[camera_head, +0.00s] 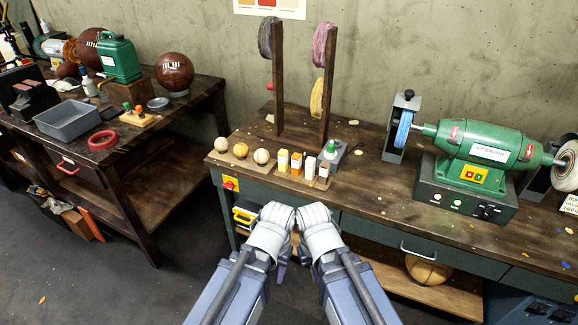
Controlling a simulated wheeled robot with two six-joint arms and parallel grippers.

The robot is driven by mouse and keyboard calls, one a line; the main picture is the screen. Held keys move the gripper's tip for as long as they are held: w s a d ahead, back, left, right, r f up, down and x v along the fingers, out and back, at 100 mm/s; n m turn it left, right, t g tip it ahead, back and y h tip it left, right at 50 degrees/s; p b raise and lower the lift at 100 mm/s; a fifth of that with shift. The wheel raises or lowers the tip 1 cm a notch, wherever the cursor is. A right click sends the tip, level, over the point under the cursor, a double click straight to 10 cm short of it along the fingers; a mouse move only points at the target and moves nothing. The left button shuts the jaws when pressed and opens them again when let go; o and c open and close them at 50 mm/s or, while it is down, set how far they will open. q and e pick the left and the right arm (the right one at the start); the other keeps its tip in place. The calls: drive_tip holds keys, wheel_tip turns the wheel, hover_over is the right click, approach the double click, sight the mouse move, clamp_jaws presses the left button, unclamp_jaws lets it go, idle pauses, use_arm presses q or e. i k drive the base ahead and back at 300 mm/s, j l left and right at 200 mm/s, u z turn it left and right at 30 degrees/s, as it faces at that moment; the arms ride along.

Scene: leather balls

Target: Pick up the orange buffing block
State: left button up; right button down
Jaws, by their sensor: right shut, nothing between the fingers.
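The orange buffing block (296,164) stands upright in a small wooden holder (293,178) near the front edge of the right workbench. It stands in a row between a yellow block (283,160) and a white block (310,168), with a grey one (323,170) at the right end. My left gripper (281,270) and right gripper (304,257) are close together in front of the bench, below the holder in the picture and apart from the blocks. The right is shut and empty. The left's fingertips are too small and partly hidden to judge.
Three balls (241,150) sit on a board left of the holder. A wooden spool rack (325,85) rises behind, and a green grinder (480,150) stands at right. A gap separates this bench from the left table (150,135). The bench front has a drawer handle (418,253).

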sight(296, 158)
drive_tip(key=i+u, duration=0.35)
drive_tip(key=i, duration=0.7)
